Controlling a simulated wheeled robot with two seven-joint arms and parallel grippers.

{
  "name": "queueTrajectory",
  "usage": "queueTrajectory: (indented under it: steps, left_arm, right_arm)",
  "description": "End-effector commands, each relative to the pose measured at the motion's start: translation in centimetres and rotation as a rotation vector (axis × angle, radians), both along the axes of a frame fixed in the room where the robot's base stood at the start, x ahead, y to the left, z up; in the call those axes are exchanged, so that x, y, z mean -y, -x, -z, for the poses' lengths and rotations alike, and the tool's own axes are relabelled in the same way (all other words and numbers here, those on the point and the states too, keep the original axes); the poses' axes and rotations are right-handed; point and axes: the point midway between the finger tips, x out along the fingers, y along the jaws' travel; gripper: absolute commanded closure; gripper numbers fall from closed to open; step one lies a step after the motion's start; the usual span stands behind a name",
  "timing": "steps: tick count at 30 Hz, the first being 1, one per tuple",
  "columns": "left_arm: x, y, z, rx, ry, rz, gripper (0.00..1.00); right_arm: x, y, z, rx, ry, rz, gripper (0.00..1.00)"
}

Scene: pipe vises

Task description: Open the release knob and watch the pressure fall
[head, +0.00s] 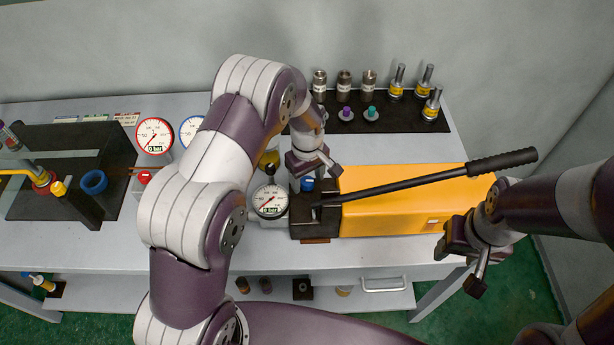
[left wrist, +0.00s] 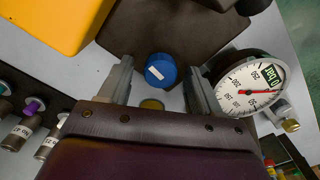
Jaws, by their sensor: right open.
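The blue release knob (head: 307,184) sits on the dark block at the left end of the yellow hand pump (head: 400,212). In the left wrist view the knob (left wrist: 161,70) shows between and just beyond my two fingers, with gaps on both sides. My left gripper (head: 312,172) is open above it, and I cannot tell how far above. The pump's round white gauge (head: 270,201) stands left of the block; its digital display reads 0 bar. The same gauge (left wrist: 250,85) is right of the fingers in the wrist view. My right gripper (head: 462,268) is open and empty near the table's front right edge.
The long black pump lever (head: 430,180) slants up to the right across the pump. A black rack (head: 385,115) holds fittings behind it. Two more gauges (head: 155,135) and a dark vise block (head: 75,165) are at left. A shelf (head: 330,297) lies below.

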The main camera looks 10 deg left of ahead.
Motion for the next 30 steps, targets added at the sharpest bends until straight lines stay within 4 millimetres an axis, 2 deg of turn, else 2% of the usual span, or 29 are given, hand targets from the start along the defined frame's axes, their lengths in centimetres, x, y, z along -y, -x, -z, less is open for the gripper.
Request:
queueTrajectory:
  steps: [9, 11, 21, 25, 30]
  left_arm:
    - [0.0, -0.1, -0.5, 0.001, 0.0, 0.0, 0.37]
    - [0.0, -0.1, -1.5, 0.005, 0.0, 0.0, 0.37]
    - [0.0, 0.0, -10.2, 0.004, 0.0, 0.0, 0.37]
    - [0.1, 0.0, -12.1, 0.003, 0.0, 0.0, 0.37]
    - [0.0, 0.1, -12.7, -0.001, -0.001, 0.0, 0.37]
  right_arm:
    - [0.0, 0.0, 0.3, 0.0, 0.0, 0.0, 0.47]
    - [0.0, 0.0, 0.7, 0.0, 0.0, 0.0, 0.47]
    - [0.0, 0.0, 3.0, 0.0, 0.0, 0.0, 0.47]
    - [0.0, 0.0, 3.1, 0.0, 0.0, 0.0, 0.47]
    - [0.0, 0.0, 3.1, 0.0, 0.0, 0.0, 0.47]
